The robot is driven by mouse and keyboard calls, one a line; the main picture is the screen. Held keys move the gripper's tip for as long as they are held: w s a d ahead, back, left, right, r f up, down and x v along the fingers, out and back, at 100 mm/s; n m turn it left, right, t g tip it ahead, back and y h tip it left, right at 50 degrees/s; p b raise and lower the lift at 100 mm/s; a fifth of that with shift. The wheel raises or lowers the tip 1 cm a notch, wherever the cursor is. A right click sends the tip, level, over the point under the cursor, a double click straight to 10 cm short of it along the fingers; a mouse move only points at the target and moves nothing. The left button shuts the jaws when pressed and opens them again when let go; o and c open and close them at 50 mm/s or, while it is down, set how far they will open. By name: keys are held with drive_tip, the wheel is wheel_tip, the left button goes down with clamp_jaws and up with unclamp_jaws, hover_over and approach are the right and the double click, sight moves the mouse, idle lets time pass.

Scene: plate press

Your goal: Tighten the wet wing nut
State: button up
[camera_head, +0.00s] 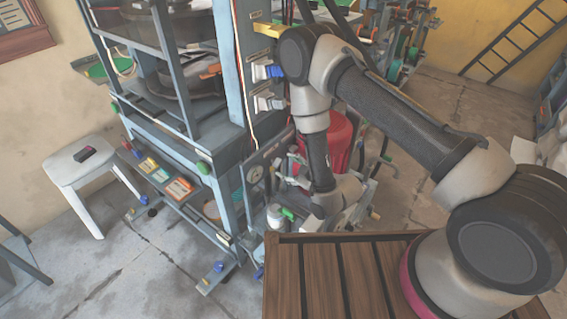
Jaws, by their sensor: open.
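A tall blue-grey machine frame (225,85) fills the upper middle of the head view. I cannot tell a wet wing nut apart on it. Small coloured fittings show on it: a blue one (274,72) on the upright's side, a pale one (270,103) below it, and a green one (204,167) near the shelf. My arm reaches over the wooden deck and bends down at the frame's right side.
A white stool (75,165) with a dark object on it stands at left. A red container (341,140) is behind my forearm. A lower shelf holds several coloured boxes (178,188). A ladder (515,45) leans at the back right. The floor at lower left is mostly clear.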

sight(279, 164)
drive_tip(key=x, duration=0.5)
drive_tip(key=shift+w+a+f, duration=0.15)
drive_tip(key=shift+w+a, duration=0.05)
drive_tip(key=shift+w, duration=0.05)
drive_tip(key=c, duration=1)
